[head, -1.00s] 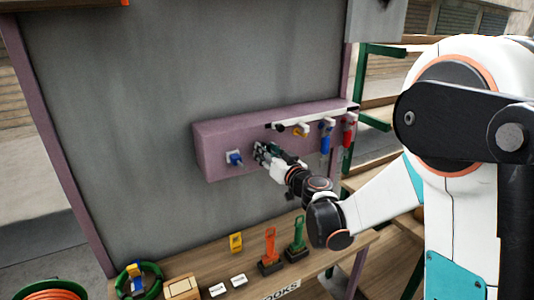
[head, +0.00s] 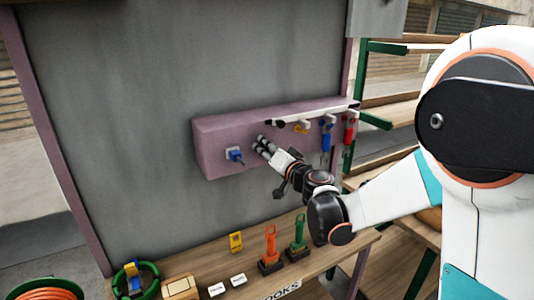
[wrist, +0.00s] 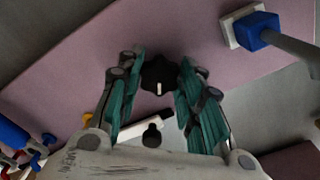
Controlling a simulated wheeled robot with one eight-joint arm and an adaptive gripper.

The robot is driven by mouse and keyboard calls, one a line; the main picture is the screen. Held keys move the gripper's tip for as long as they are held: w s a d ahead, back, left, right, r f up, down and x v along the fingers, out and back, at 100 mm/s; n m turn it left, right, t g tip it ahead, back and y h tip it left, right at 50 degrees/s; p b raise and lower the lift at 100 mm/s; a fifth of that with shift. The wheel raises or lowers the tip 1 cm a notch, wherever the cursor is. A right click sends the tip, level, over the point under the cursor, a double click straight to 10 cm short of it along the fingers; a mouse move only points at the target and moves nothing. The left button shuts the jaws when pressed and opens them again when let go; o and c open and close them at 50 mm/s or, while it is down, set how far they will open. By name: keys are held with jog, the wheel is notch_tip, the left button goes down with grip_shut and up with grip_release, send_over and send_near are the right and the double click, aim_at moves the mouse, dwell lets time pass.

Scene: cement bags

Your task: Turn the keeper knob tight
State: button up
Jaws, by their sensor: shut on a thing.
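The keeper knob (wrist: 158,72) is a black, lobed knob with a short white mark, on the face of the mauve box (head: 212,160). It shows between the fingertips in the wrist view; in the head view my gripper hides it. My gripper (head: 263,146) reaches the box face from the front right, and its green-padded fingers (wrist: 157,80) are shut on the knob, one on each side. The white mark points toward the bottom of the wrist view.
A blue block on a white plate (head: 235,155) sits left of my gripper. A white bar (head: 318,114) runs along the box top, with yellow, blue (head: 327,136) and red (head: 349,128) tools hanging right. An orange tool (head: 270,246) and a green tool (head: 298,233) stand on the bench below.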

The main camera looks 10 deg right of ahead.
jog(key=m+b, duration=0.1)
jog(key=m, duration=0.4)
jog(key=shift+m+b, duration=0.3)
jog(key=shift+b, duration=0.05)
jog(key=m+b, duration=0.1)
jog(key=m, duration=0.4)
jog(key=m+b, duration=0.1)
jog(key=m, duration=1)
jog(key=shift+r+b, duration=0.1)
jog(key=shift+b, duration=0.2)
jog(key=shift+m, duration=0.4)
jog(key=o, duration=1.1)
jog(key=shift+c, duration=0.2)
jog(key=v, duration=1.2)
